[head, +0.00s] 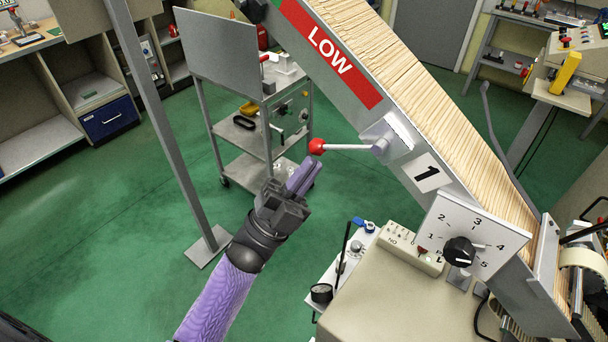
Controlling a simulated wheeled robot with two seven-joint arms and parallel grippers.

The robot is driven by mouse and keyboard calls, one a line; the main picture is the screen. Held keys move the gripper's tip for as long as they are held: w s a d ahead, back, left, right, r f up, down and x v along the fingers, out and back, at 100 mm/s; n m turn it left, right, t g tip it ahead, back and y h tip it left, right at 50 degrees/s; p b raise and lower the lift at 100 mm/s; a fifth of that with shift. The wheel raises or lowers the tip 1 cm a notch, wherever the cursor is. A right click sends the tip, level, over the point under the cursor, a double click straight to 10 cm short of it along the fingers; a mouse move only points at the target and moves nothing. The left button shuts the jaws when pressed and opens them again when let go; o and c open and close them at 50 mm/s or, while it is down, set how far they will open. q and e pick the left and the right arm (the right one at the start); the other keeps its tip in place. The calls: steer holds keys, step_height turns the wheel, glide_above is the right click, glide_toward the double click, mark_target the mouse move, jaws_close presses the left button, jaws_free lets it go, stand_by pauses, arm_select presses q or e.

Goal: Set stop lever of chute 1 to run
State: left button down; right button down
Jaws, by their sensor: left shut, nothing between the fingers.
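The stop lever (345,148) of chute 1 is a thin metal rod with a red ball knob (317,146) at its left end. It lies nearly level and points left from a purple-grey pivot block on the chute's side. The chute (400,150) slopes down to the right, is full of wooden sticks, and carries a label "1" (427,174). My left gripper (308,172) is shut and empty, with its purple fingertips just below the red knob, apparently apart from it. My right gripper is not in view.
A red "LOW" sign (330,50) marks the upper chute. A numbered dial (460,250) and a beige machine housing (385,300) stand at the lower right. A grey trolley (240,130) stands behind. A metal post (165,120) rises at left. Green floor is open at lower left.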

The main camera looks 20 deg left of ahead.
arm_select(q)
steer(key=shift+a+r+m+g+h, duration=0.2)
steer(key=shift+r+m+g+h, duration=0.15)
steer(key=shift+m+g+h, duration=0.4)
